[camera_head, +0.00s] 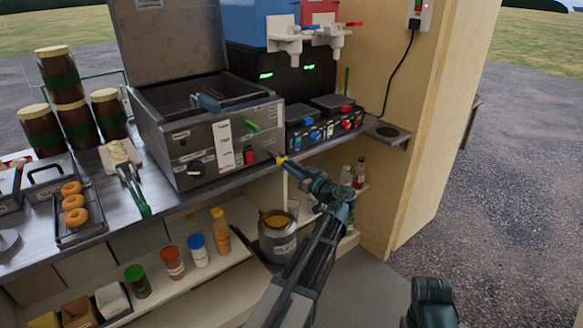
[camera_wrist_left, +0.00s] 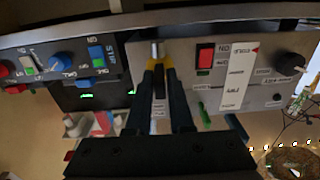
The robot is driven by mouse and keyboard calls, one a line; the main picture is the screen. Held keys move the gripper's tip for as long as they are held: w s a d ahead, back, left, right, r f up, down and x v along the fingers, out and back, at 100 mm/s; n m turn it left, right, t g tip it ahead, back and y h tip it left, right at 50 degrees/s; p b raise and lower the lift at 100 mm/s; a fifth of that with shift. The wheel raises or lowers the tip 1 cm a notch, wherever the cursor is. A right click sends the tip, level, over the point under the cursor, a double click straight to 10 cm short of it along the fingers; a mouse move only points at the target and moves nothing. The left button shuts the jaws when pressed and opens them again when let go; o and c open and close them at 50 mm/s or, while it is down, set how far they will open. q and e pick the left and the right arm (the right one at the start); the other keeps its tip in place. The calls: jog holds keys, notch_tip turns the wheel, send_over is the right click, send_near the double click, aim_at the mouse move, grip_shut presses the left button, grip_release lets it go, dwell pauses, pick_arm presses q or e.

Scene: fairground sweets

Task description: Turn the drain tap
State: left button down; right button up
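The drain tap (camera_wrist_left: 158,82) shows in the left wrist view as a metal stub with a black handle, on the fryer's steel front panel beside the red switch. My left gripper (camera_head: 279,159) is at the lower right of the fryer front in the head view. In the left wrist view its yellow-tipped fingers (camera_wrist_left: 160,65) lie on both sides of the handle, which fills the narrow gap between them. The tap is mostly hidden by the fingers in the head view. The steel fryer (camera_head: 180,145) stands on the counter.
A metal pot (camera_head: 278,247) with yellow contents stands on the lower shelf near my left arm. A control panel with coloured knobs (camera_head: 325,132) is right of the fryer. Several bottles stand below the counter, and doughnuts lie on a rack (camera_head: 85,232) at left.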

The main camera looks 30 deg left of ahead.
pick_arm(q)
jog(key=shift+m, duration=0.3)
jog(key=m, duration=0.3)
jog(key=shift+m, duration=0.4)
jog(key=m, duration=0.4)
jog(key=shift+m, duration=0.3)
jog(key=m, duration=0.4)
jog(key=shift+w+f, duration=0.1)
jog(key=shift+m, duration=2.4)
jog(key=c, duration=0.8)
grip_release()
jog(key=shift+d, duration=0.1)
